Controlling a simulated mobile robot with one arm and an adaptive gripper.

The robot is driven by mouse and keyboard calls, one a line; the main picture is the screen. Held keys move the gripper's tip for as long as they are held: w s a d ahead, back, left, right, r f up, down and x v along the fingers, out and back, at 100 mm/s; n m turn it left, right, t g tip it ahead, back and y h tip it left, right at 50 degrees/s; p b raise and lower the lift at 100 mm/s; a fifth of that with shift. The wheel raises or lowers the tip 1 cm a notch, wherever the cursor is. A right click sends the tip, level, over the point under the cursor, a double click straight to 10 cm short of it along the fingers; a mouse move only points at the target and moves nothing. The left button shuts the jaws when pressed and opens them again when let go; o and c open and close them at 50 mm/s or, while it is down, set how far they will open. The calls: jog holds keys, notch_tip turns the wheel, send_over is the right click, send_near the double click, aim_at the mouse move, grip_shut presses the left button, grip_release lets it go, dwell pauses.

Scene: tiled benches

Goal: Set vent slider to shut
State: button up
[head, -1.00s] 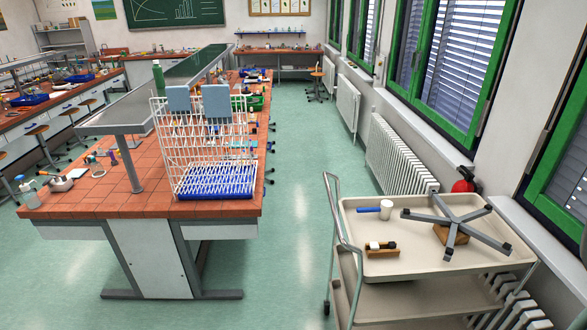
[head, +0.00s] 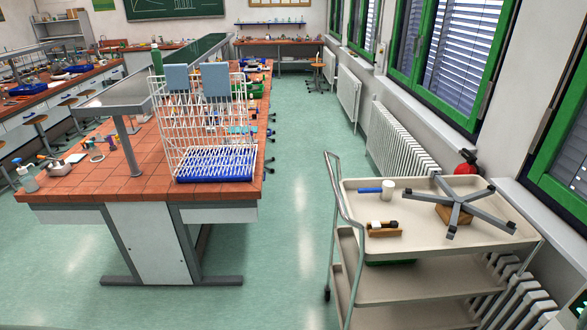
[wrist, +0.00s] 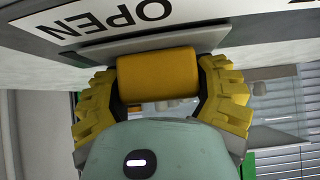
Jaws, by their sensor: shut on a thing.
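In the wrist view the vent slider's knob (wrist: 158,75) is a smooth yellow block in front of a grey strip. My gripper (wrist: 160,88), with its ridged yellow fingers, is shut on this knob, one finger at each side. A white label (wrist: 115,18) reading "OPEN" appears upside down just above it. The slider's full track and a shut mark do not show. Neither my gripper nor the slider shows in the head view.
In the head view a beige cart (head: 355,257) stands at the right, by the radiators (head: 395,140) and green-framed windows. A tiled bench (head: 80,190) with a white wire rack (head: 215,130) stands at the left. The green aisle floor (head: 295,200) between them is clear.

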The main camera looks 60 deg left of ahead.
jog(key=d+b, duration=0.1)
jog(key=s+d+b, duration=0.1)
jog(key=shift+s+d+f, duration=0.1)
jog(key=shift+s+d, duration=0.2)
jog(key=shift+d, duration=0.05)
jog(key=shift+s+d, duration=0.1)
jog(key=shift+s, duration=0.05)
jog(key=o, duration=1.3)
jog(key=shift+s+d, duration=0.1)
jog(key=shift+r, duration=0.25)
jog(key=v, duration=1.2)
